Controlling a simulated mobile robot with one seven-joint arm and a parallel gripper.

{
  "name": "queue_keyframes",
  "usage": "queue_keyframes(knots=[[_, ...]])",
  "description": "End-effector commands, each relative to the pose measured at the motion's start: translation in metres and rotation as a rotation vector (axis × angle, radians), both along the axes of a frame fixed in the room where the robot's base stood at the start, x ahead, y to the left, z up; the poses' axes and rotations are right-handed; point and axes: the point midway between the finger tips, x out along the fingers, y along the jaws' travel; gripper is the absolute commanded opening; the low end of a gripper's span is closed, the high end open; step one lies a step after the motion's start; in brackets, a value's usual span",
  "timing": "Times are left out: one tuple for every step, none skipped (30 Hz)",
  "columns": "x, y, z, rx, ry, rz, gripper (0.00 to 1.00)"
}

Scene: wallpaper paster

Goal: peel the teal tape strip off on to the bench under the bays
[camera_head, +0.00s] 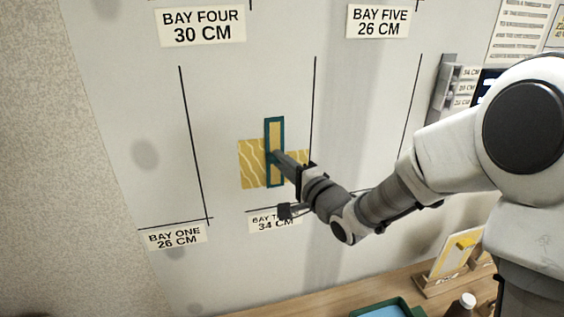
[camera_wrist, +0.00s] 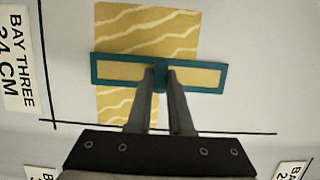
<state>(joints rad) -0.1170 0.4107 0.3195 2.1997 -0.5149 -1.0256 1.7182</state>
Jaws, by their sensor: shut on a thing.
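The teal tape strip (camera_head: 274,128) is a long teal-edged rectangle with tan panels inside and a teal middle part. It stands upright in the head view, over a yellow wavy-patterned paper piece (camera_head: 252,165) on the wall, and its top end rises past the paper. In the wrist view the strip (camera_wrist: 108,70) lies across the paper (camera_wrist: 145,20). My gripper (camera_head: 276,158) is shut on the strip's middle, its fingertips (camera_wrist: 161,78) on either side of the teal part. Whether the strip touches the paper, I cannot tell. The wooden bench (camera_head: 330,296) is below the bays.
Black lines and labels such as BAY ONE (camera_head: 174,237) mark the pale wall. On the bench are a green-rimmed tray (camera_head: 363,312), a bottle (camera_head: 461,306) and a wooden stand (camera_head: 440,287) with a yellow-marked card. The bench left of the tray looks clear.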

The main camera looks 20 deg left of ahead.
Motion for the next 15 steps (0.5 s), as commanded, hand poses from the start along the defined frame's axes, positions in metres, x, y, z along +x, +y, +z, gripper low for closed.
queue_keyframes(knots=[[-0.001, 0.0, 0.0, 0.0, 0.0, 0.0, 0.0], [-0.001, -0.001, 0.0, 0.0, 0.0, 0.0, 0.0], [-0.002, -0.001, 0.0, 0.0, 0.0, 0.0, 0.0], [-0.003, -0.002, 0.0, 0.0, 0.0, 0.0, 0.0], [-0.003, -0.002, 0.0, 0.0, 0.0, 0.0, 0.0], [-0.005, -0.003, 0.0, 0.0, 0.0, 0.0, 0.0], [-0.005, -0.003, 0.0, 0.0, 0.0, 0.0, 0.0], [-0.006, -0.004, 0.0, 0.0, 0.0, 0.001, 0.0], [-0.007, -0.004, 0.0, 0.0, 0.0, 0.001, 0.0], [-0.008, -0.005, 0.0, 0.001, -0.001, 0.001, 0.0], [-0.009, -0.005, 0.001, 0.0, -0.001, 0.001, 0.0], [-0.01, -0.006, 0.001, 0.0, -0.001, 0.001, 0.0], [-0.011, -0.006, 0.001, 0.001, -0.001, 0.001, 0.0], [-0.011, -0.007, 0.0, 0.001, -0.001, 0.001, 0.0], [-0.012, -0.007, 0.0, 0.0, 0.0, 0.0, 0.0]])
